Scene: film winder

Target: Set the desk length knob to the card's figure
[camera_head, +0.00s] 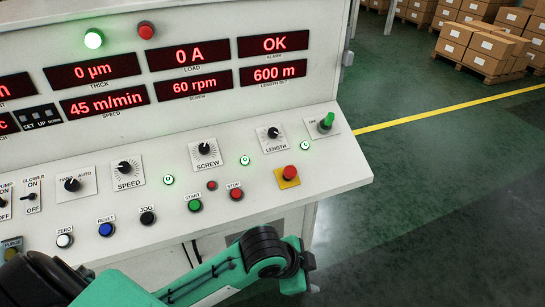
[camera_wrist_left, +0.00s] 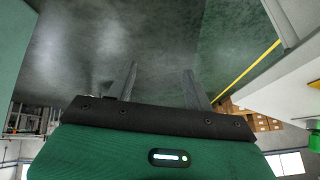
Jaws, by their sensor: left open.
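The length knob (camera_head: 274,132) is a black knob on a white dial plate, on the sloped desk of the control panel. Its fine marks are too small to read. The LENGTH SET display (camera_head: 273,73) above reads 600 m. I see no card with a figure in either view. My left gripper's two fingers (camera_wrist_left: 160,68) are apart with nothing between them in the left wrist view, over bare floor. In the head view my left arm reaches in front of the desk's lower edge, below and apart from the knob. My right gripper is not in view.
Near the knob are a red emergency button (camera_head: 289,173) on yellow, a green-handled switch (camera_head: 326,122) and the screw knob (camera_head: 204,148). Start (camera_head: 195,206) and stop (camera_head: 236,194) buttons sit lower. Open floor with a yellow line (camera_head: 440,111) lies right; boxes (camera_head: 487,50) stand behind.

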